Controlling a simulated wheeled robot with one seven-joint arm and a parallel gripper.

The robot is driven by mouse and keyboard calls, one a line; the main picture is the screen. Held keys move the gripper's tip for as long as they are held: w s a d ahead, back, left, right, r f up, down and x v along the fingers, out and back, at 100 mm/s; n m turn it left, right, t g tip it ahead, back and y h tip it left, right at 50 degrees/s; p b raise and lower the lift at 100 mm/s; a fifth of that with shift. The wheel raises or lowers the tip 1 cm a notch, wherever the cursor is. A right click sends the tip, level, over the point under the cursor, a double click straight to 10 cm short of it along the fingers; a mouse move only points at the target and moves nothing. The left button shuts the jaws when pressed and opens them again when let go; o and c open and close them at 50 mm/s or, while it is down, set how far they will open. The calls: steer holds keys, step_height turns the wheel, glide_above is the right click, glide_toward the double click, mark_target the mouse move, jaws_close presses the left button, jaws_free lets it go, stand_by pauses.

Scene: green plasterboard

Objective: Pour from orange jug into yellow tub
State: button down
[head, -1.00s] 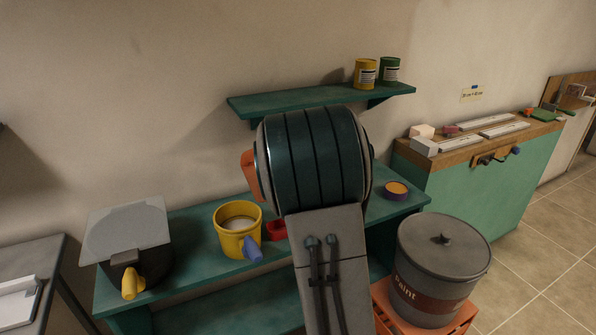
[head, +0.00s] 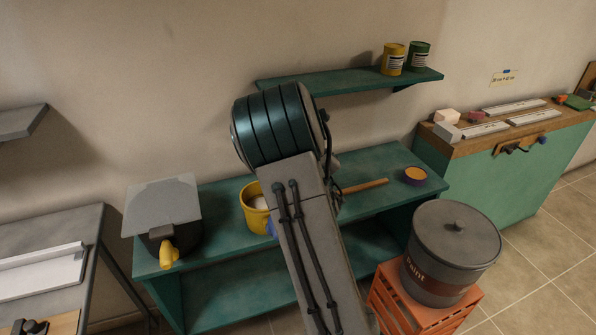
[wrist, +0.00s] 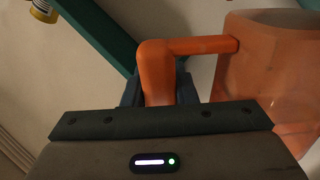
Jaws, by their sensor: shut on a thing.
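The orange jug (wrist: 275,70) shows at the right of the wrist view. My gripper (wrist: 160,95) is shut on its orange handle. The jug looks translucent there, and what is inside it cannot be made out. In the head view my arm hides the jug and my gripper. The yellow tub (head: 249,207) stands on the green bench, left of my forearm. A blue part on the tub's lower right is mostly hidden.
A dark pot (head: 172,232) with a grey sheet on top stands left of the tub. The wall shelf (head: 350,84) holds two cans. A paint bucket (head: 450,255) stands on an orange crate.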

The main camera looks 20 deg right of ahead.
steer(key=shift+s+d+f+b, duration=0.15)
steer(key=shift+f+b, duration=0.15)
steer(key=shift+b, duration=0.4)
stand_by(0.4)
steer(key=shift+w+a+r+n, duration=0.15)
steer(key=shift+a+r+n, duration=0.2)
steer(key=shift+r, duration=0.2)
steer(key=shift+w+a+r+n, duration=0.15)
steer(key=shift+a+r+n, duration=0.05)
steer(key=shift+r+n, duration=0.3)
stand_by(2.2)
steer(key=shift+w+a+r+n+p, duration=0.15)
steer(key=shift+a+r+n+p, duration=0.25)
steer(key=shift+r+n, duration=0.15)
steer(key=shift+w+a+r+n+p, duration=0.15)
steer(key=shift+a+r+n+p, duration=0.2)
steer(key=shift+r, duration=0.25)
stand_by(2.5)
